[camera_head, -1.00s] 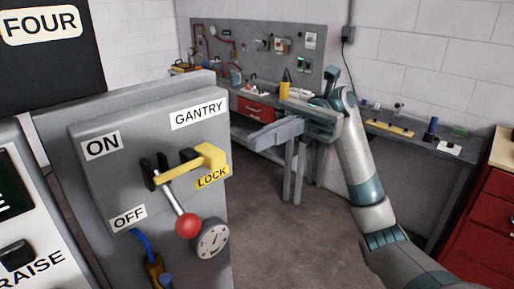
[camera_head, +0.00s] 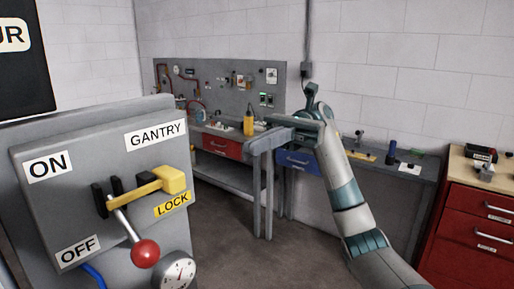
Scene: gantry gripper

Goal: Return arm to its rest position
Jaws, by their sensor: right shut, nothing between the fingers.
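My right arm comes in from the lower right and is raised in front of the workbench. My right gripper (camera_head: 268,139) is at its end, pointing left, shut and empty. It is well to the right of the gantry control box and apart from it. The grey control box (camera_head: 60,206) stands at the left with ON, OFF, GANTRY and LOCK labels. Its lever with a red ball (camera_head: 145,253) slants down to the right. A yellow lock bar (camera_head: 150,191) lies across the lever's bracket. My left gripper is not in view.
A workbench with a pegboard (camera_head: 215,88) runs along the back wall, with a yellow bottle (camera_head: 249,125) on it. A red drawer cabinet (camera_head: 468,215) stands at the right. A gauge (camera_head: 179,271) sits below the lever. Open floor lies between box and bench.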

